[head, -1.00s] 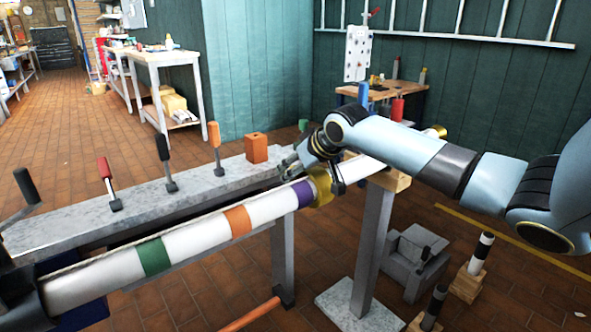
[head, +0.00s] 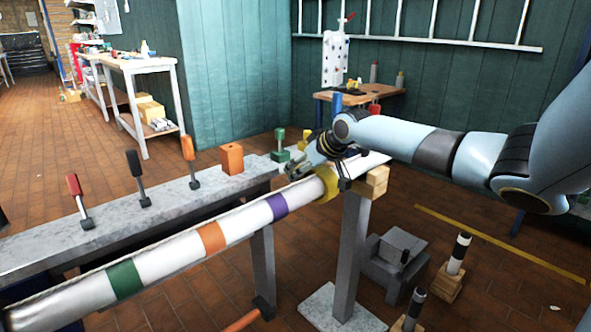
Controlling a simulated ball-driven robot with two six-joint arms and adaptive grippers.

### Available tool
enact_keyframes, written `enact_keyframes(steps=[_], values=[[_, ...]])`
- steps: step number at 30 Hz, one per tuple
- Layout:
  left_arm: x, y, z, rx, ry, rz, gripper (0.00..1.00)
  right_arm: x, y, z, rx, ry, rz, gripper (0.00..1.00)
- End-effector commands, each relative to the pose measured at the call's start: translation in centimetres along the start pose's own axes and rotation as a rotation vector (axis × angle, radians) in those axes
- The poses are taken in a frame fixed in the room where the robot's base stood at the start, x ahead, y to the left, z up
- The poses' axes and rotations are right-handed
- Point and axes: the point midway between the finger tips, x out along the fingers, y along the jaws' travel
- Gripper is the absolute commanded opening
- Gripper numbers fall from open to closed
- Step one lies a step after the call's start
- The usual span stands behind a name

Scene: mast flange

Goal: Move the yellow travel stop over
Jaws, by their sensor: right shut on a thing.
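The yellow travel stop (head: 328,184) is a collar around the long white mast (head: 180,253), near the wooden block under its far end. It stands a clear stretch of white beyond the purple band (head: 277,206). My right gripper (head: 320,172) reaches over the mast from the right and is shut on the yellow travel stop, covering part of it. An orange band (head: 211,238) and a green band (head: 125,280) are nearer along the mast. My left gripper is not in view.
A grey rail with red (head: 80,202), black (head: 138,178), orange (head: 190,162) and green (head: 280,146) handles runs behind the mast. An orange block (head: 232,158) sits on it. A post (head: 350,260) with a wooden block (head: 377,181) supports the mast's far end.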

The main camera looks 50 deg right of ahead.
Motion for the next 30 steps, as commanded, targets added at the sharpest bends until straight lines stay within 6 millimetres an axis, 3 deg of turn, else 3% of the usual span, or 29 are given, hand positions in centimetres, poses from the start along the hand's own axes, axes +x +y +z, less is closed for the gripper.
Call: enact_keyframes(steps=[6, 7, 12, 22, 30], values=[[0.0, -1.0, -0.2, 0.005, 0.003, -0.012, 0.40, -0.1, 0.5, -0.1, -0.007, -0.001, 0.010, 0.00], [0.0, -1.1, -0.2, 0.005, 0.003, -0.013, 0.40, -0.1, 0.5, -0.1, -0.007, -0.001, 0.010, 0.51], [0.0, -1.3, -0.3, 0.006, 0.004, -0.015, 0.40, -0.1, 0.4, -0.1, -0.006, -0.001, 0.009, 0.71], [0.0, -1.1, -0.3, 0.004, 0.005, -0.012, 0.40, -0.6, 0.4, -0.1, -0.006, 0.000, 0.009, 0.71], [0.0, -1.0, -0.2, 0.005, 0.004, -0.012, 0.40, -5.0, 0.4, 0.1, -0.013, -0.004, 0.010, 0.71]])
